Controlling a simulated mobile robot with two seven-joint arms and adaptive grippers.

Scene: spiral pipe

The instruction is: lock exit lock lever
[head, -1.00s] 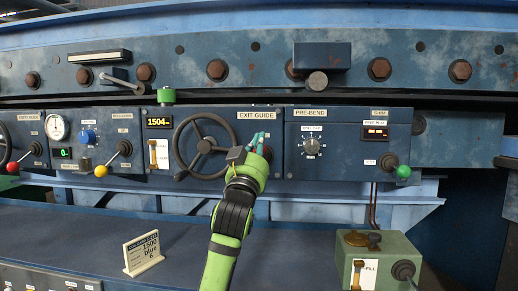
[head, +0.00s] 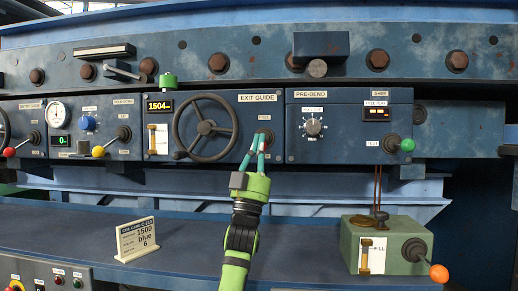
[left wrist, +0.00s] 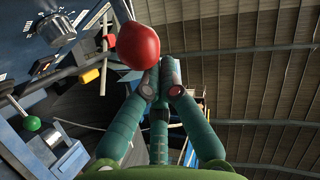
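The exit guide panel (head: 245,118) carries a dark handwheel (head: 205,128) and, at its right end, a dark lever hub (head: 266,136). My left gripper (head: 257,146) reaches up from below in front of this hub, and its fingers partly hide the lever. In the left wrist view a red ball knob (left wrist: 137,46) sits just beyond the fingertips, slightly left. Whether a finger touches the knob, I cannot tell. My right gripper is not in view.
A green knob lever (head: 407,145) is on the pre-bend panel (head: 315,96). A yellow knob lever (head: 98,152) is further left. A green box (head: 385,245) with an orange knob (head: 438,273) stands lower right. A white sign (head: 136,240) stands on the blue ledge (head: 80,222).

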